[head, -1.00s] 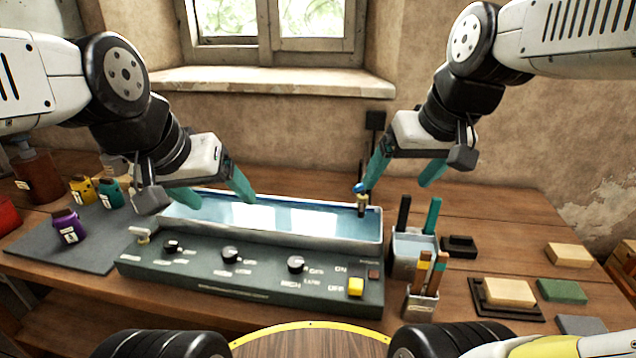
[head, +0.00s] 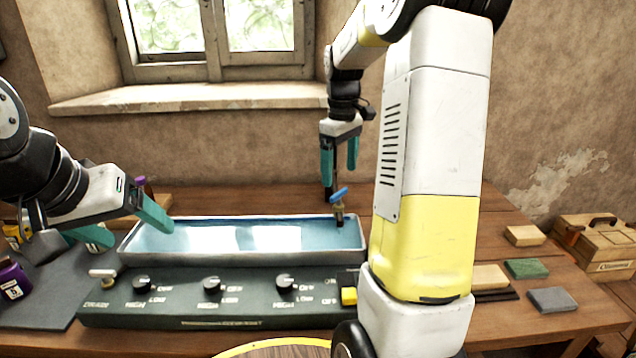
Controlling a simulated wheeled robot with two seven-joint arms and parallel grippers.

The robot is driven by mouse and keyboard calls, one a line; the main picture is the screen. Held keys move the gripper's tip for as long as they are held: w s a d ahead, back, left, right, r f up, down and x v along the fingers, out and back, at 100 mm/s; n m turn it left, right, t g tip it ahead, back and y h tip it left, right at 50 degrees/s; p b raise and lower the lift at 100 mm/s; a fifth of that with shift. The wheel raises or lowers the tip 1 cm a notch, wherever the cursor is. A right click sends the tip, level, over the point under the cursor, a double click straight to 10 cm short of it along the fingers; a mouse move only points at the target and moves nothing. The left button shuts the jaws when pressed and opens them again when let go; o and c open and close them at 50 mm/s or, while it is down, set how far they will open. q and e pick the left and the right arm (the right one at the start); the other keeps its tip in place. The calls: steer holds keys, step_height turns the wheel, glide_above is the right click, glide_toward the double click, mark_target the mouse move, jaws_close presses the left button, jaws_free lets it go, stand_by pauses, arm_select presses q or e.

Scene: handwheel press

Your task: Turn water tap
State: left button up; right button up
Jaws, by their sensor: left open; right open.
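The water tap is a small brass tap (head: 338,212) with a blue handle (head: 339,195), at the right end of the water trough. My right gripper (head: 339,178) is open and points down, just behind and above the tap. Its teal fingers appear apart from the handle, though the exact gap in depth is unclear. My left gripper (head: 118,232) is open and empty at the left end of the trough. The long trough (head: 243,258) holds blue water.
Coloured blocks (head: 527,268) and a wooden box (head: 598,245) stand further right. A purple jar (head: 12,280) stands left.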

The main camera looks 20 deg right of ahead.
mark_target(339, 192)
steer(key=shift+f, duration=2.8)
steer(key=c, duration=1.4)
